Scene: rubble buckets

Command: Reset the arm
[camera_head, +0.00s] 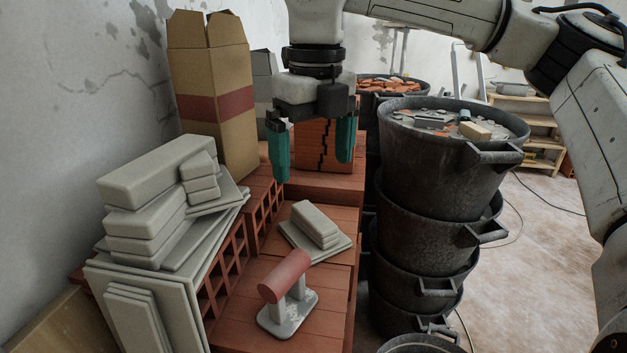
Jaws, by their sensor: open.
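My gripper (312,160) points down in the upper middle of the head view. Its two teal fingers are wide apart, with nothing held between them. It hangs above the red hollow bricks, with a cracked brick block (322,150) showing behind and between the fingers. My white arm comes in from the top and the right side. Below the gripper, a trowel with a red handle (285,277) and a grey plate (288,315) stands on the bricks. Grey slabs (315,228) lie on the bricks just behind it.
A stack of black buckets (440,160) stands right of the bricks, rubble in the top one. Another rubble bucket (405,85) is behind. Grey blocks (150,205) are piled at left beside a tall cardboard box (212,120). Wooden shelves (545,150) stand far right; open floor lies before them.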

